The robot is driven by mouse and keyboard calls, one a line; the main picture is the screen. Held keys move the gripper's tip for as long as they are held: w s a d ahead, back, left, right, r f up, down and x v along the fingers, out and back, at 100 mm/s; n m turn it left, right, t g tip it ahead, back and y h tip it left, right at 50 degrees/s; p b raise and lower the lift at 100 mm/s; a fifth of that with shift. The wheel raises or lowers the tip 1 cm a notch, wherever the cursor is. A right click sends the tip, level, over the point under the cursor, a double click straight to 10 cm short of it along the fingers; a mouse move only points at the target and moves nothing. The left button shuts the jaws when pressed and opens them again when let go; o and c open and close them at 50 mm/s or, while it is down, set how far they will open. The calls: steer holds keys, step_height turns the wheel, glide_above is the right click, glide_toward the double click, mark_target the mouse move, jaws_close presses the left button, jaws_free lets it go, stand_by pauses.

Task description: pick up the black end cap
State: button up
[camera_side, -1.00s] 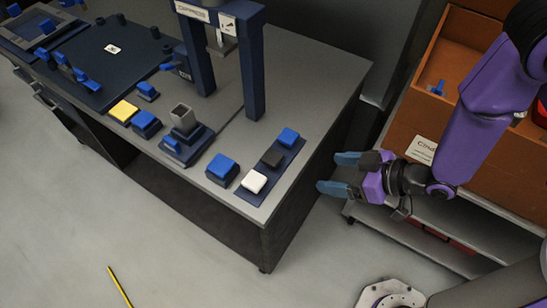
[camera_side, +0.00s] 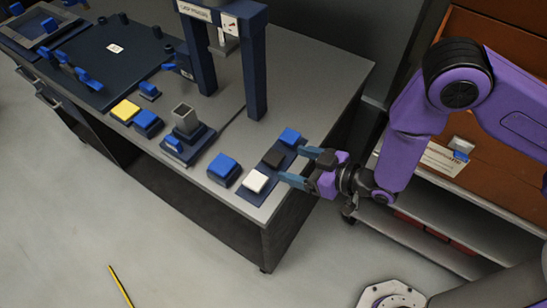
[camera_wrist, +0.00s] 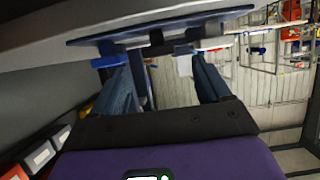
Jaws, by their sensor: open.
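The black end cap (camera_side: 272,158) sits on a dark blue strip (camera_side: 248,192) near the right end of the grey bench. It stands between a blue cap (camera_side: 291,137) and a white cap (camera_side: 256,181). My gripper (camera_side: 291,164) is open and empty just to the right of it, fingers pointing at the row. In the wrist view, the black end cap (camera_wrist: 157,39) shows beyond and between the spread fingers of my gripper (camera_wrist: 150,58).
A larger blue block (camera_side: 223,167) stands left of the strip. Behind it is a grey square tube in a blue fixture (camera_side: 184,143). A dark blue press frame (camera_side: 254,75) rises at the back. An orange-brown cabinet (camera_side: 430,195) stands right of the bench.

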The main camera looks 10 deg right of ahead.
mark_target(277, 158)
steer(key=shift+x, duration=4.25)
steer(key=c, duration=1)
